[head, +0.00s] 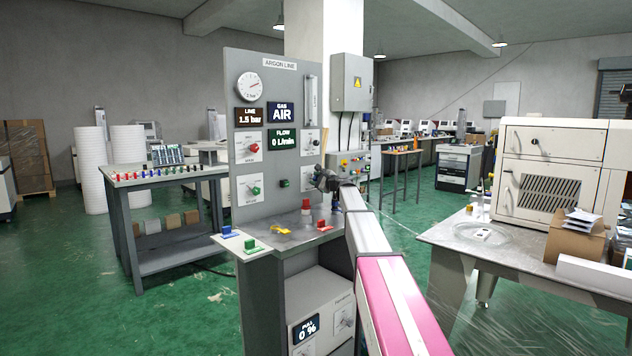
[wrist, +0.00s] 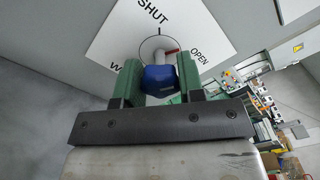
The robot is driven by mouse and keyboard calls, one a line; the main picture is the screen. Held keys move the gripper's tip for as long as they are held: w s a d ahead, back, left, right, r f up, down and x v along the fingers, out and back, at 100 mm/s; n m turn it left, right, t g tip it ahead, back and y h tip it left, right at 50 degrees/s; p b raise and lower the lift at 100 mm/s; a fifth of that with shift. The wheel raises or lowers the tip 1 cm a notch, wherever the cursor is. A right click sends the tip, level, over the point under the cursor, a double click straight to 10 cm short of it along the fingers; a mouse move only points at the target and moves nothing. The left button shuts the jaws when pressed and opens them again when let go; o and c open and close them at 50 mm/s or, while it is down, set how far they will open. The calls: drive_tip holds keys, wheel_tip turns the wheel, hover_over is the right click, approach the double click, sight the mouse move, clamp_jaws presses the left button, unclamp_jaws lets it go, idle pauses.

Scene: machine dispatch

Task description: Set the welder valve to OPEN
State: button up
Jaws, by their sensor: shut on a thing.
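In the wrist view a blue valve knob (wrist: 159,79) sits between the two green fingers of my gripper (wrist: 160,84), which is shut on it. The white dial plate (wrist: 125,35) behind it reads SHUT at the top and OPEN at the right; a label at lower left is mostly hidden. A red-and-white pointer (wrist: 170,50) sticks out from the knob to the right, toward the OPEN side. In the head view my gripper (head: 325,182) is at the right edge of the grey ARGON LINE panel (head: 262,180); the knob is hidden there.
The panel carries a pressure gauge (head: 249,86), a red knob (head: 253,147), a green knob (head: 255,190) and a flow screen (head: 284,140) reading 0 L/min. A workbench (head: 165,176) stands left, a machine table (head: 462,234) right.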

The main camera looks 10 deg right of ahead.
drive_tip(key=shift+m, duration=1.7)
drive_tip(key=o, duration=0.9)
drive_tip(key=shift+s+d, duration=0.1)
drive_tip(key=shift+s, duration=0.05)
drive_tip(key=v, duration=1)
drive_tip(key=shift+s, duration=0.15)
drive_tip(key=shift+d, duration=0.15)
drive_tip(key=shift+s, duration=0.1)
